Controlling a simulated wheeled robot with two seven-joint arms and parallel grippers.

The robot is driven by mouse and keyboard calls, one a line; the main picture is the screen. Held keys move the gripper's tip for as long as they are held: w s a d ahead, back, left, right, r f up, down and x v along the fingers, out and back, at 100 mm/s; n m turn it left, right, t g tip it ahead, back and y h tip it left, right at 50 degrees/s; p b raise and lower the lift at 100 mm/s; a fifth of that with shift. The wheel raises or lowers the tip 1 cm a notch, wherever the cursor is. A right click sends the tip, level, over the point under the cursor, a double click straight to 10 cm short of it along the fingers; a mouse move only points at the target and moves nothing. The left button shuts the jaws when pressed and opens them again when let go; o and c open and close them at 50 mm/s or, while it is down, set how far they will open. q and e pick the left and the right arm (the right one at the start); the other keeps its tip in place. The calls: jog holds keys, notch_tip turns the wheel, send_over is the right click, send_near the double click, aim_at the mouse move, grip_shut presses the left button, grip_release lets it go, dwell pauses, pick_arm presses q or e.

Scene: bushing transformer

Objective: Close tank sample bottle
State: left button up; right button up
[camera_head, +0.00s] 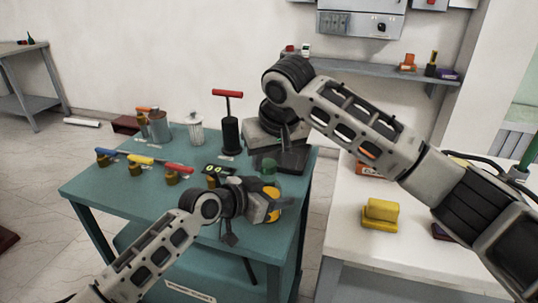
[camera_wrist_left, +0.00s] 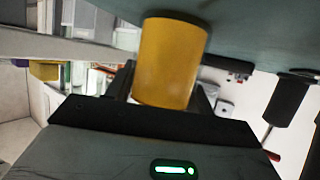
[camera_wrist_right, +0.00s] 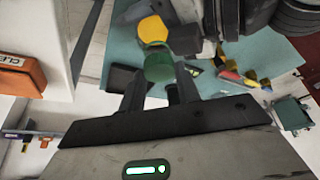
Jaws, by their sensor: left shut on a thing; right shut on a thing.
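The yellow sample bottle (camera_head: 272,196) is at the front right corner of the teal table. My left gripper (camera_head: 262,206) is shut around it from the left, and the yellow cylinder (camera_wrist_left: 168,62) fills the space between the fingers in the left wrist view. My right gripper (camera_head: 283,152) is shut on a green cap (camera_head: 267,166), just above the bottle. In the right wrist view the green cap (camera_wrist_right: 159,68) is between the fingertips, with the bottle's yellow round end (camera_wrist_right: 152,30) beyond it. I cannot tell whether cap and bottle touch.
The teal table (camera_head: 95,186) carries several coloured-handled valves (camera_head: 140,163), a black pump with a red handle (camera_head: 229,132), a glass jar (camera_head: 196,131) and a metal can (camera_head: 158,126). A white counter (camera_head: 345,225) with a yellow block (camera_head: 380,213) stands at the right.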

jog(key=shift+f, duration=0.55)
jog(key=m, duration=0.1)
jog(key=m+h, duration=0.1)
jog(key=m, duration=0.2)
jog(key=shift+a+h, duration=0.3)
jog(key=shift+h, duration=0.1)
jog(key=m+h, duration=0.1)
jog(key=m, duration=0.2)
jog(key=shift+a+m, duration=0.15)
jog(key=shift+m, duration=0.15)
jog(key=m+h, duration=0.1)
jog(key=m, duration=0.2)
jog(key=m+g+h, duration=0.1)
jog(key=m, duration=0.2)
jog(key=shift+a, duration=0.1)
jog(key=m, duration=0.1)
jog(key=m+g+h, duration=0.1)
jog(key=m, duration=0.1)
jog(key=shift+w+m, duration=0.2)
jog(key=shift+m, duration=0.1)
jog(key=shift+m+g, duration=0.5)
jog(key=shift+m, duration=0.7)
jog(key=o, duration=0.9)
